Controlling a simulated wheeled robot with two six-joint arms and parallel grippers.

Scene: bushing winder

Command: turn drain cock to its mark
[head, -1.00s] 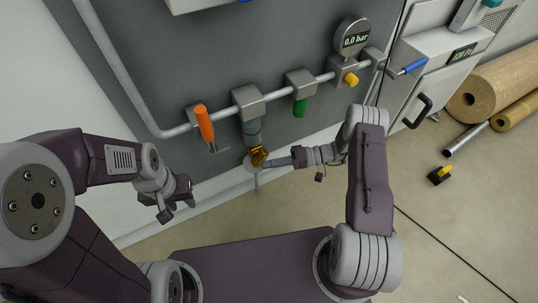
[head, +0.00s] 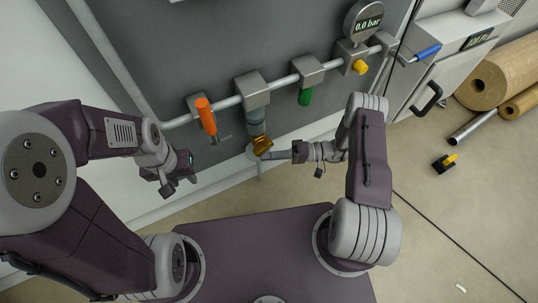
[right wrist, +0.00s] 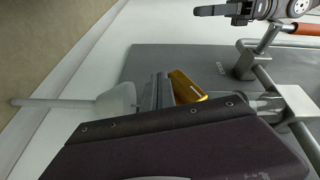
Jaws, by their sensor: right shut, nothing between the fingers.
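The brass drain cock (head: 262,145) sits at the lower end of a grey bowl (head: 256,122) hanging from the pipe. It also shows in the right wrist view (right wrist: 187,86), partly hidden behind my gripper. My right gripper (head: 276,155) reaches in from the right, with its tips beside the cock. It is shut with nothing between its fingers; it also shows in the right wrist view (right wrist: 155,92). I cannot tell whether it touches the cock. A mark for the cock cannot be made out. My left gripper (head: 180,183) is empty and appears open, below the orange handle.
An orange handle (head: 206,116), a green handle (head: 304,97) and a yellow knob (head: 360,67) sit along the pipe. A gauge (head: 363,22) reads 0.0 bar. Rolls (head: 497,77) lie far right.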

